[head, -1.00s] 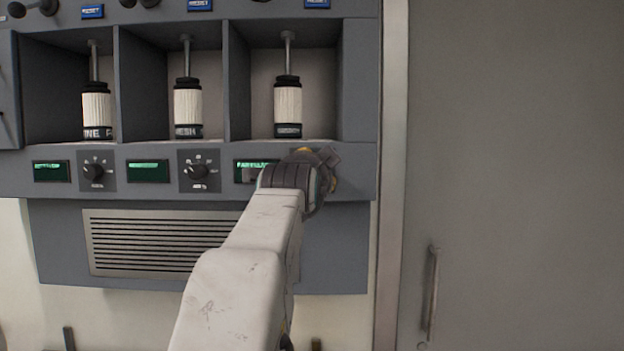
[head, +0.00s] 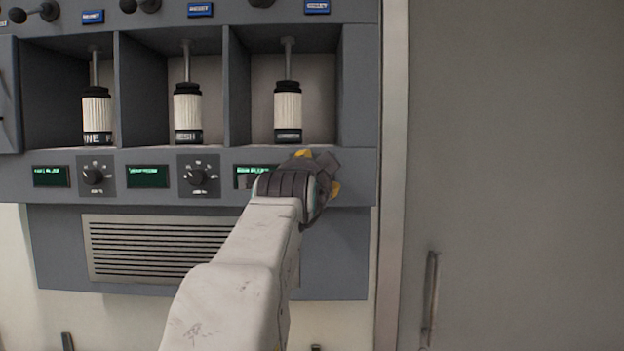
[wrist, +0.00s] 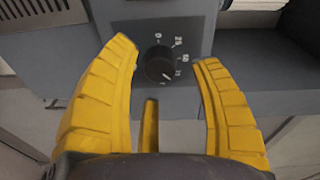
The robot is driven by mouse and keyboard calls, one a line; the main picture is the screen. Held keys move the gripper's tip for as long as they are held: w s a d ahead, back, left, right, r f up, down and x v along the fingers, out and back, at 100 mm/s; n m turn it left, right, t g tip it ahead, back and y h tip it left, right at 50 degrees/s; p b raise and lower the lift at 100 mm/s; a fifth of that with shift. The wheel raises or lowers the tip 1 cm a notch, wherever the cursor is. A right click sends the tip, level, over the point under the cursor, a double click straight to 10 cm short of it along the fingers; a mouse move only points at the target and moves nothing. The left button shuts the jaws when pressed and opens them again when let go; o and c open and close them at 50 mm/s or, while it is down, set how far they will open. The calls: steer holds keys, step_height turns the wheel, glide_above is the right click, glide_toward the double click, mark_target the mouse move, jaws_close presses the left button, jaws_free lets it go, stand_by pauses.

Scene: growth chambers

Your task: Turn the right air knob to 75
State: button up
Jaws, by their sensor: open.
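The right air knob (wrist: 159,65) is a round black dial with a white pointer mark on a dark panel plate. In the wrist view it sits between and beyond the yellow fingertips of my gripper (wrist: 165,53). The fingers are open and apart from the knob's sides. The pointer is toward the lower right, near the 75 end of the printed scale; its exact reading is too small to tell. In the head view my gripper (head: 320,171) is at the right end of the panel and hides this knob. The green display (head: 247,177) beside it is partly covered.
A middle knob (head: 197,175) and a left knob (head: 93,173) sit along the same panel. White-sleeved cylinders, such as the right one (head: 288,110), stand in bays above. A vent grille (head: 150,247) is below, and a grey door (head: 510,150) is to the right.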

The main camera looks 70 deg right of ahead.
steer(key=v, duration=1)
steer(key=shift+a, duration=0.15)
stand_by(0.4)
